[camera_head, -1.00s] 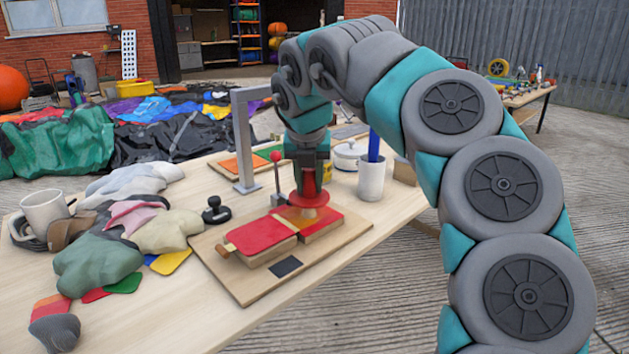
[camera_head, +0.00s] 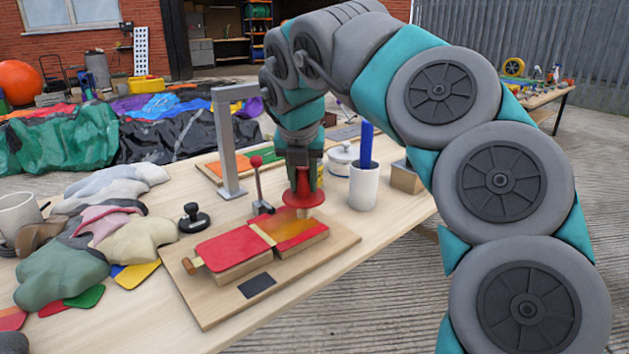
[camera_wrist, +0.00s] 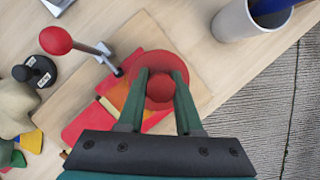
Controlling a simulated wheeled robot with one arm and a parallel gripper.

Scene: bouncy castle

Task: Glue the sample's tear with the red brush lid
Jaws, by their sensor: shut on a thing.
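My gripper (camera_head: 300,168) points down and is shut on the red brush lid (camera_head: 302,195). In the wrist view the lid (camera_wrist: 166,92) sits between the two green fingers. The lid is over the right half of the sample (camera_head: 230,250), which is red sheet on two blocks on a wooden board (camera_head: 312,272). A pale brush end shows below the lid, at or just above the surface; contact is unclear. A yellow strip runs between the halves, and the right half looks orange-yellow around the brush. I cannot make out the tear clearly.
A white cup (camera_head: 364,190) with a blue stick and a white pot (camera_head: 342,160) are behind right. Cloth heaps (camera_head: 85,245) fill the left.

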